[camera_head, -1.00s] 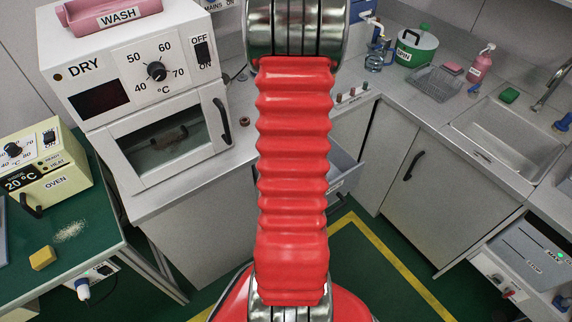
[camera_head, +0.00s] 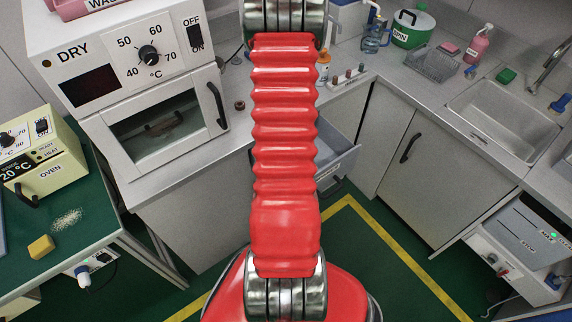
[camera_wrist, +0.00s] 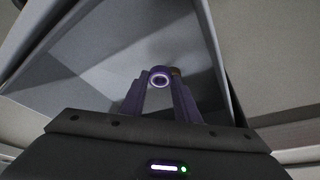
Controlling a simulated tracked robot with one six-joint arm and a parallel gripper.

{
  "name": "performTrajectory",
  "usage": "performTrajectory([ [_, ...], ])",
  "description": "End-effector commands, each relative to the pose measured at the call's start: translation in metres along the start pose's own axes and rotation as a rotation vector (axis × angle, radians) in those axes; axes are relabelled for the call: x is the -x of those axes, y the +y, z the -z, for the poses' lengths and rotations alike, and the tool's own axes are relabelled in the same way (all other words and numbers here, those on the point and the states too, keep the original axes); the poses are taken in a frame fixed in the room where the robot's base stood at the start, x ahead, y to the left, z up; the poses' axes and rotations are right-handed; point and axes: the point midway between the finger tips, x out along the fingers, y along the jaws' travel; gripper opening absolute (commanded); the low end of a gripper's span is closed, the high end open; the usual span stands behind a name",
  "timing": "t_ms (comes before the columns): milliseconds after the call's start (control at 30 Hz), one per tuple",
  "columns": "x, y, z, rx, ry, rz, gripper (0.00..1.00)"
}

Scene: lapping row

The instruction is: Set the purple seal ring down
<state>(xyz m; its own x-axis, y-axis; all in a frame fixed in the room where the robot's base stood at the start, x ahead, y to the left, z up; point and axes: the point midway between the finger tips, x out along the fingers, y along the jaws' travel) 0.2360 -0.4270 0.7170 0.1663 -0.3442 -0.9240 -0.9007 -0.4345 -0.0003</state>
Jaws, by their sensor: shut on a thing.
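In the head view the open drawer (camera_head: 340,168) juts out below the worktop, partly behind my red arm. My gripper and the ring are hidden in that view.
A drying oven (camera_head: 150,120) stands on the left worktop, with a small brown ring-like thing (camera_head: 239,105) beside it. Small pegs (camera_head: 348,77) stand near the worktop's corner. A sink (camera_head: 505,120) lies at right. Green floor with yellow lines is clear below.

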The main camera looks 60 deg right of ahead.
Motion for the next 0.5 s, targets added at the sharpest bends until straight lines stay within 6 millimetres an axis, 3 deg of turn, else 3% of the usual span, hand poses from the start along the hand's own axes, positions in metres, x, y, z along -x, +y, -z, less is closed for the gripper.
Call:
performTrajectory([
  [500, -0.0086, 0.0008, -0.0035, -0.001, -0.001, -0.001, 0.04],
])
